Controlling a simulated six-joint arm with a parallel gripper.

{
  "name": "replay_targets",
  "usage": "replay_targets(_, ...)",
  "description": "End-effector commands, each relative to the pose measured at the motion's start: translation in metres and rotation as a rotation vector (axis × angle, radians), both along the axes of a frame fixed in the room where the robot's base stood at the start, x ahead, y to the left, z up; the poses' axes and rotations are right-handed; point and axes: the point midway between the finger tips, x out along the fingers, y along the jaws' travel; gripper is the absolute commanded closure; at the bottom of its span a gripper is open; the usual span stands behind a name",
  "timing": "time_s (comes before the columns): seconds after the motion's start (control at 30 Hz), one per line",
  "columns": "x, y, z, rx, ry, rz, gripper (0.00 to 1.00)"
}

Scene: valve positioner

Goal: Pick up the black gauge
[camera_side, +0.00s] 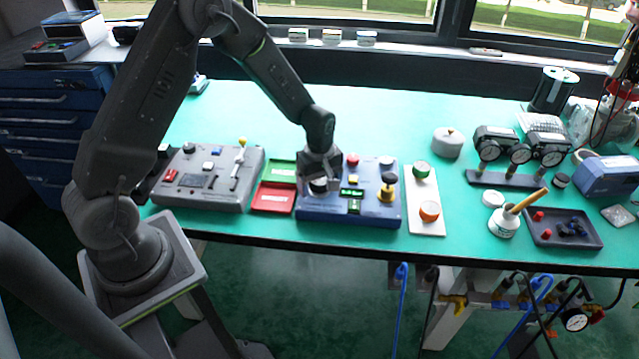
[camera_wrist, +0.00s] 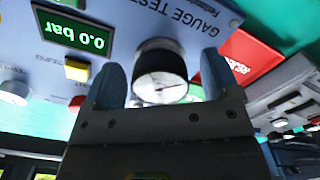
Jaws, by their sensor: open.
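The black gauge (camera_wrist: 160,72) has a round white dial with a dark needle and a black rim. In the wrist view it sits on the blue gauge test panel (camera_wrist: 125,18), between the two fingertips of my gripper (camera_wrist: 161,78). The fingers are open, one on each side of the gauge, with a gap visible to each. In the side view my gripper (camera_side: 320,175) is low over the left part of the blue panel (camera_side: 368,208). The gauge (camera_side: 318,186) is mostly hidden there under my gripper.
The blue panel has a green 0.0 bar display (camera_wrist: 72,33), buttons and a yellow-black knob (camera_side: 387,186). Red (camera_side: 272,198) and green (camera_side: 281,172) trays and a grey control box (camera_side: 208,178) lie to the left. A white plate with two knobs (camera_side: 426,200) is on the right.

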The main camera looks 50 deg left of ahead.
Motion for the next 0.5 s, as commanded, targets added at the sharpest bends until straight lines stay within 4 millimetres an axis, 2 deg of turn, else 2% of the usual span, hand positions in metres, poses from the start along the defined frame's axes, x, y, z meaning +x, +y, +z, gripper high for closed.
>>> replay_targets(0.07,0.0001,0.0001,0.0003,0.0,0.0,0.0,0.24)
replay_targets(0.5,0.0001,0.0001,0.0006,0.0,0.0,0.0,0.66)
